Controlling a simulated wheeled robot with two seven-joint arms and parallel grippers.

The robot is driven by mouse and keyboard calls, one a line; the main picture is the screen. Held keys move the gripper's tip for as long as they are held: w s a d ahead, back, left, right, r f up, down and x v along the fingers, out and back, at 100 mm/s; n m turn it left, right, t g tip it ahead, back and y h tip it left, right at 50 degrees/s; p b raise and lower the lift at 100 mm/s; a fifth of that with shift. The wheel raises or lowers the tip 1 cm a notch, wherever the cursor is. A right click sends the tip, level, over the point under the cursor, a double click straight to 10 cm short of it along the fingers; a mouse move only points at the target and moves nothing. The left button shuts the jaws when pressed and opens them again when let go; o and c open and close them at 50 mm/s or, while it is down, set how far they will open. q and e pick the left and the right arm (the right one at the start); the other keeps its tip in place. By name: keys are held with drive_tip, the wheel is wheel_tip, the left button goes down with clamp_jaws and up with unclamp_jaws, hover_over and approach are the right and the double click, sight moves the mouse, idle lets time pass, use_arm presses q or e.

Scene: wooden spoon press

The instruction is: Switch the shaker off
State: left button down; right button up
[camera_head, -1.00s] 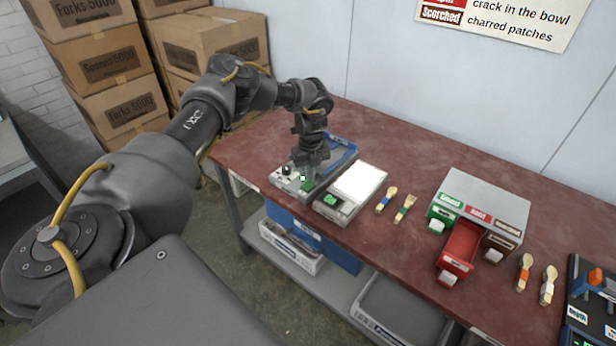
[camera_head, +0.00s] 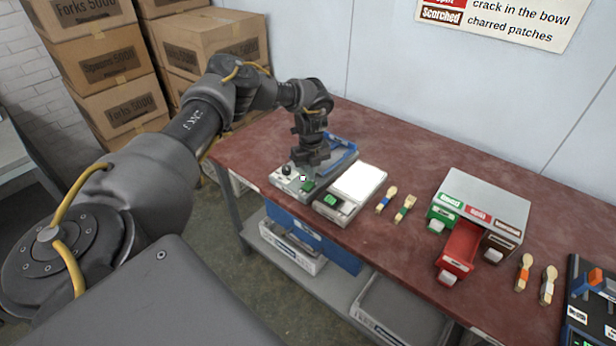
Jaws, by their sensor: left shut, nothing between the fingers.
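The shaker (camera_head: 336,167) stands near the left end of the red-brown table, with a blue tray at the back and a pale control panel at the front. The panel carries a black knob (camera_head: 286,171) and a green switch (camera_head: 307,186). My left gripper (camera_head: 309,166) is shut and empty, pointing down just above and behind the panel. It hides part of the shaker's middle. Whether it touches anything there is hard to tell. My right gripper is not in view.
A scale (camera_head: 358,182) with a white top stands right of the shaker. Wooden spoons (camera_head: 384,199) lie beside it. A grey sorter (camera_head: 486,197) with an open red drawer (camera_head: 459,250) stands further right. Bare tabletop (camera_head: 420,165) lies behind the spoons.

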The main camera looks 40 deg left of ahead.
sight(311, 183)
use_arm(q)
drive_tip(key=shift+f+b, duration=0.45)
drive_tip(key=shift+f, duration=0.45)
idle(0.6)
wheel_tip(311, 183, up, 7)
drive_tip(key=p, duration=0.6)
drive_tip(key=shift+r+p, duration=0.1)
drive_tip(key=shift+p, duration=0.2)
idle(0.4)
